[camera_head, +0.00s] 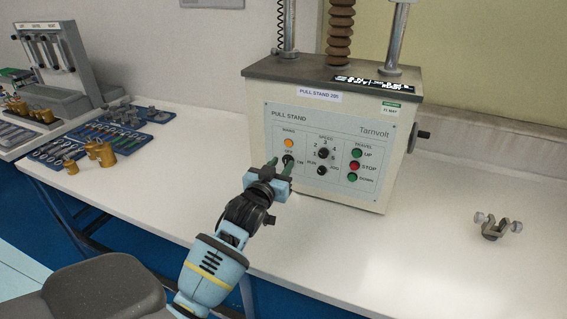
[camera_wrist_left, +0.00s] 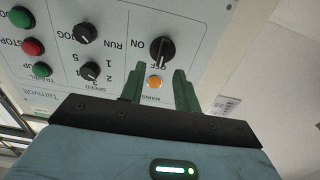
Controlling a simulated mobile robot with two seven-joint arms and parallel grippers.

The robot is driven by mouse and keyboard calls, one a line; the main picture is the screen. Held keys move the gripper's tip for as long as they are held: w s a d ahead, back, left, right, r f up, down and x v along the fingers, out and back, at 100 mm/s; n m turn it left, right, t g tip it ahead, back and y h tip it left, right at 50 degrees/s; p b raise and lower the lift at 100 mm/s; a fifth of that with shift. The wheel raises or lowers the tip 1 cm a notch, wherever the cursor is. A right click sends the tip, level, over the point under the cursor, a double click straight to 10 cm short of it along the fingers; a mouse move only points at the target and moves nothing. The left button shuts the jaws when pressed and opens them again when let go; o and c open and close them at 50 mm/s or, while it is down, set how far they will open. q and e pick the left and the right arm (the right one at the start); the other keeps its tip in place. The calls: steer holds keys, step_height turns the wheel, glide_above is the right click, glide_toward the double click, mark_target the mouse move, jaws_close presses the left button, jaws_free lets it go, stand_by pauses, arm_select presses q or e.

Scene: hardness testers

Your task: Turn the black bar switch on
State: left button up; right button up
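The black bar switch (camera_head: 288,160) is at the left of the front panel of the pull stand (camera_head: 260,115), below an orange mains lamp (camera_head: 289,143). In the left wrist view, which shows the panel upside down, the switch (camera_wrist_left: 161,49) is a round black knob with a raised bar. The bar lies along the line towards the OFF label, with ON to one side. My left gripper (camera_head: 280,163) is in front of the switch, its green fingers apart and empty. In the wrist view the fingers (camera_wrist_left: 158,69) flank the orange lamp; contact cannot be told. My right gripper is not in view.
The panel also has speed (camera_head: 323,153) and jog/run (camera_head: 322,171) knobs, and green UP, red STOP (camera_head: 354,166) and green DOWN buttons. A metal clamp (camera_head: 496,226) lies at right. Blue trays (camera_head: 62,146) and brass weights (camera_head: 102,153) are at left. The front bench is clear.

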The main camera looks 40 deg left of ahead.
arm_select(q)
steer(key=shift+x, duration=1.1)
steer(key=shift+c, duration=0.4)
jaws_close()
